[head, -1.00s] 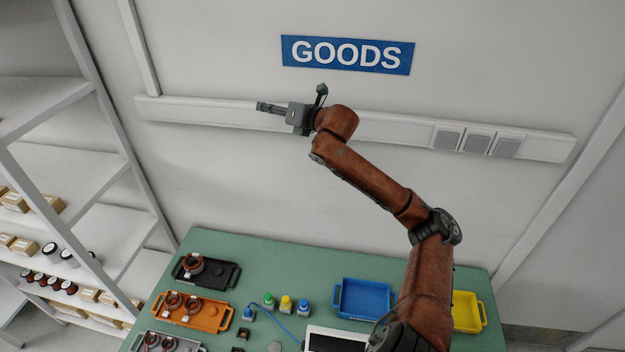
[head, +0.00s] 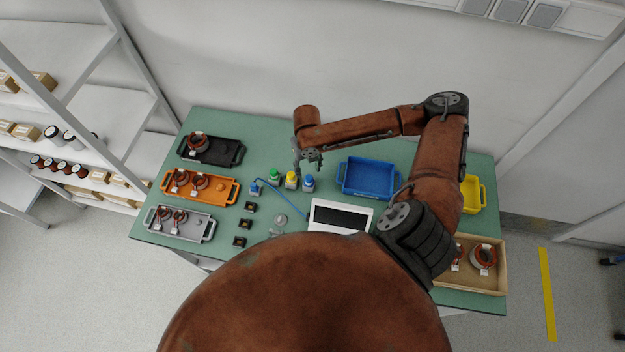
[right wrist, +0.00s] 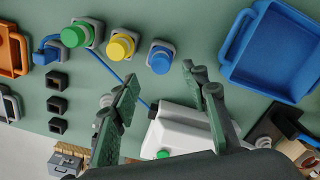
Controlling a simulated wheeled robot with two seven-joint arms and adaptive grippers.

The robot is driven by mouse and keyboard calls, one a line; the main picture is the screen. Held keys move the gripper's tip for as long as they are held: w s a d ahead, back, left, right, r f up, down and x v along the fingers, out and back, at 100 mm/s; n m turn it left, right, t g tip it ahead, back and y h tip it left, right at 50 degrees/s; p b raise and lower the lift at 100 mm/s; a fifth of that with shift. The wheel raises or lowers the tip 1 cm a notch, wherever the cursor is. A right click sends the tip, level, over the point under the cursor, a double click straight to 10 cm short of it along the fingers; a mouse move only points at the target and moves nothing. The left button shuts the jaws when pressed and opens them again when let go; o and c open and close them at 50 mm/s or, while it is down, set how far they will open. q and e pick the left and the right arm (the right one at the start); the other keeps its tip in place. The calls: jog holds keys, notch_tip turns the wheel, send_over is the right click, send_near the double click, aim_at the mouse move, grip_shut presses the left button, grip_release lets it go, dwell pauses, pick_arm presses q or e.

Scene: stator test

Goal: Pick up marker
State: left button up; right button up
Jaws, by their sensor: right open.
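I cannot clearly tell which thing is the marker. Green-capped (head: 274,175), yellow-capped (head: 292,180) and blue-capped (head: 308,183) pieces on grey bases stand in a row on the green table. They also show in the right wrist view, green (right wrist: 76,35), yellow (right wrist: 121,46) and blue (right wrist: 160,61). My right gripper (head: 307,163) is above the table, close to this row and left of the blue tray. In the right wrist view its two fingers (right wrist: 160,80) are apart with nothing between them. My left gripper is out of view.
The blue tray (head: 343,187) is right of the gripper, with a white device (head: 340,204) below it. Black (head: 237,154), orange (head: 232,193) and grey (head: 209,230) trays with wound parts stand left. A blue cable crosses the table. A wooden box (head: 500,247) is at right.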

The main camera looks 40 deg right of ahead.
aim_at(308, 176)
notch_tip(308, 176, down, 7)
jog(key=shift+f+p, duration=0.1)
jog(key=shift+p, duration=0.35)
jog(key=shift+w, duration=0.1)
grip_shut()
dwell(0.3)
